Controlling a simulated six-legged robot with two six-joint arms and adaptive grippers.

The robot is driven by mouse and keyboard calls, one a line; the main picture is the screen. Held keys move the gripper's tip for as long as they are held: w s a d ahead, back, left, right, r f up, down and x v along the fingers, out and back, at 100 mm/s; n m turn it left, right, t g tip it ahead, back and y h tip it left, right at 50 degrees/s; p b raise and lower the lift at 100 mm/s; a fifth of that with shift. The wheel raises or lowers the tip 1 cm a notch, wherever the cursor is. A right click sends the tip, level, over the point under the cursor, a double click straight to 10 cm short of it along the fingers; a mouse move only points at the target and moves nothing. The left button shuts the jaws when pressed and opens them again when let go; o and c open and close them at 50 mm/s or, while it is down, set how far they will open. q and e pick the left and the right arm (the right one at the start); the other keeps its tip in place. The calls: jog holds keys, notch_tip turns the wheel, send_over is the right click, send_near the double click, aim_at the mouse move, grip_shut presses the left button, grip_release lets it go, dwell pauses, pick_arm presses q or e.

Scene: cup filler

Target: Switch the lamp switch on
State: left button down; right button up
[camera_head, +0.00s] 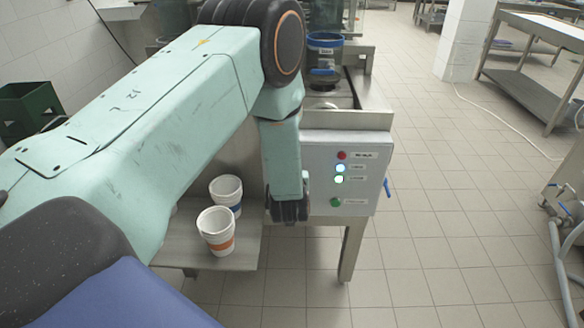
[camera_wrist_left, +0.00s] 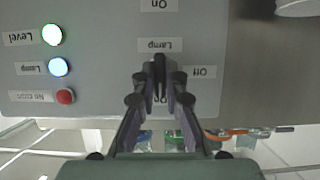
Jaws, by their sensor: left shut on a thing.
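The grey control panel (camera_head: 352,140) fronts the steel machine. In the left wrist view, which is upside down, the lamp switch (camera_wrist_left: 160,70) is a small dark knob beside "Lamp", "On" and "Off" labels. My left gripper (camera_wrist_left: 160,82) is shut on this knob, and its fingertips hide most of it. The lamp indicator (camera_wrist_left: 58,67) glows bluish white; it also shows in the head view (camera_head: 340,168). In the head view my left gripper (camera_head: 290,210) is at the panel's left side, and my arm hides the switch. My right gripper is not in view.
Two white cups (camera_head: 216,232) (camera_head: 226,190) stand on a steel shelf below my arm. A blue handle (camera_head: 387,187) sticks out at the panel's right.

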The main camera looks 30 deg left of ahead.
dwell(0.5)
pick_arm(q)
jog(key=c, duration=1.4)
grip_release()
jog(key=v, duration=1.2)
jog(key=shift+d, duration=0.1)
jog(key=s+d+f+m+g+h, duration=0.4)
jog(key=s+f+g, duration=0.1)
jog(key=s+f, duration=0.45)
jog(key=s+d+f+m+g+h, duration=0.1)
jog(key=s+f+g, duration=0.2)
jog(key=s, duration=0.7)
jog(key=s+d+f+m+g+h, duration=0.1)
jog(key=s+f, duration=0.4)
jog(key=s, duration=0.6)
jog(key=d+g+h, duration=0.1)
jog(key=g, duration=0.1)
jog(key=shift+f+g, duration=0.3)
